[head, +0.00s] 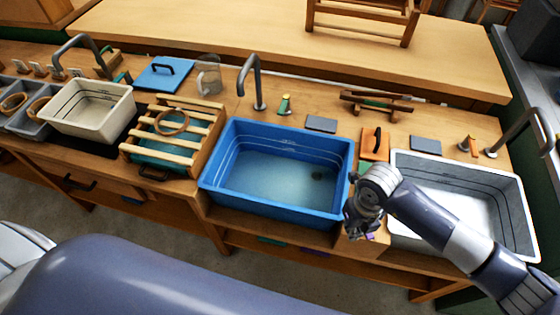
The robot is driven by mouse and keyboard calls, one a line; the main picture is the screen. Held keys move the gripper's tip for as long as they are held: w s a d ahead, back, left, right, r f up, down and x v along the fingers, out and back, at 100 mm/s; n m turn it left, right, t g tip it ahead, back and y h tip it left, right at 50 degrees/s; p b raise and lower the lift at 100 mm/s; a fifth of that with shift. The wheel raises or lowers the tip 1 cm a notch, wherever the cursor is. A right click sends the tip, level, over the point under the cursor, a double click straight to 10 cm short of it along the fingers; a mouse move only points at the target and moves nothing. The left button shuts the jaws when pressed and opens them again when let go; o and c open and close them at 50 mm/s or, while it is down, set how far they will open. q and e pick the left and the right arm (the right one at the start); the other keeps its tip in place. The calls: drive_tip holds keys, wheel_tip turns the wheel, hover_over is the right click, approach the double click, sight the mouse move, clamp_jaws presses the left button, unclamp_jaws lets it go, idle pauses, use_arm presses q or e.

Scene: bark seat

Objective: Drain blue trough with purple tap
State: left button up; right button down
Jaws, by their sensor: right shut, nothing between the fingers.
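The blue trough (212,190) sits in the middle of the bench, with clear bluish water inside and a dark round spot, which looks like a drain, on its floor at the right. My right gripper (360,226) is shut and empty, pointing down just off the trough's right front corner. A small purple piece (370,237) shows right beside its fingers; I cannot tell whether they touch, and the gripper hides most of it. Which purple piece is the tap is unclear. My left gripper is not in view.
A grey-white trough (520,215) stands at the right, partly behind my right arm. A slatted wooden rack (170,130) and a cream basin (90,110) stand to the left. A curved metal faucet (252,80) rises behind the blue trough. Floor shows in front of the bench.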

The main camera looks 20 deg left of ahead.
idle(0.3)
drive_tip(key=w+d, duration=0.1)
drive_tip(key=w+d+b, duration=0.1)
drive_tip(key=d, duration=0.1)
drive_tip(key=shift+w+d+f, duration=0.1)
drive_tip(key=shift+w+d, duration=0.15)
drive_tip(key=shift+r, duration=0.55)
drive_tip(key=r+p, duration=0.1)
drive_tip(key=s+r+p, duration=0.1)
drive_tip(key=r+p, duration=0.2)
drive_tip(key=r, duration=0.1)
drive_tip(key=shift+s+a, duration=0.35)
